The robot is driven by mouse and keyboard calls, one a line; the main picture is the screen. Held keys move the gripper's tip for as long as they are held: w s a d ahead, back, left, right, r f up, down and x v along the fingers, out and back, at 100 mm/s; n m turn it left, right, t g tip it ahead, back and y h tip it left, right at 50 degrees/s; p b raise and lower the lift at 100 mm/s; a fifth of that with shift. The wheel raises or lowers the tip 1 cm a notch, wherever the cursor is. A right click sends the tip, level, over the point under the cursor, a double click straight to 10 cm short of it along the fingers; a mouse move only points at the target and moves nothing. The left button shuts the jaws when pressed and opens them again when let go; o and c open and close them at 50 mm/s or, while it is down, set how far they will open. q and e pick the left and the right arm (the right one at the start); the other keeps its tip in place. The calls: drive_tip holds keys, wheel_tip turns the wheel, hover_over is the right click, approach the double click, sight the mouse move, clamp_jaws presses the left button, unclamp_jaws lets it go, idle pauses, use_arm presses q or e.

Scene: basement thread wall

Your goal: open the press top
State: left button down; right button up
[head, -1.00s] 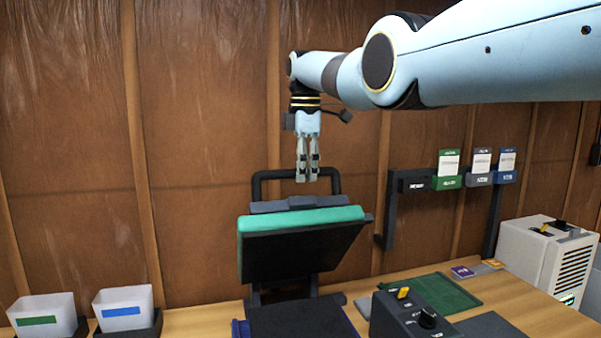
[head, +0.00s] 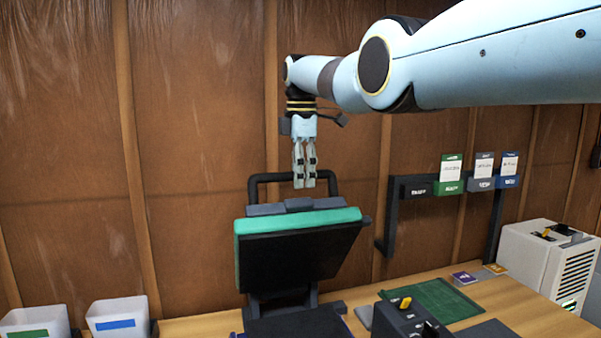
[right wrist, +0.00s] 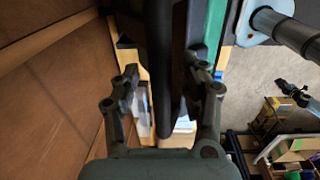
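The press top (head: 300,255) stands raised and tilted back, with a green edge and a dark underside facing me. Its black handle bar (head: 262,178) arches above it at the back. My right gripper (head: 304,186) points down from above, its fingertips overlapping the bar in the head view. In the right wrist view the fingers (right wrist: 163,88) are wide apart, with the dark bar (right wrist: 161,45) running between them; whether they touch it I cannot tell. The press base (head: 295,324) is partly cut off below. My left gripper is not in view.
Two white bins (head: 118,314) stand at the lower left. A control box (head: 405,318) with a yellow switch is right of the press, near a green mat (head: 440,300). A wall rack (head: 388,215) with cards and a white machine (head: 545,262) are further right. A wooden wall stands behind.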

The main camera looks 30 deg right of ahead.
drive_tip(key=shift+r, duration=0.1)
drive_tip(key=r, duration=0.7)
drive_tip(key=shift+s+r, duration=0.2)
drive_tip(key=shift+r, duration=0.1)
drive_tip(key=shift+f, duration=0.1)
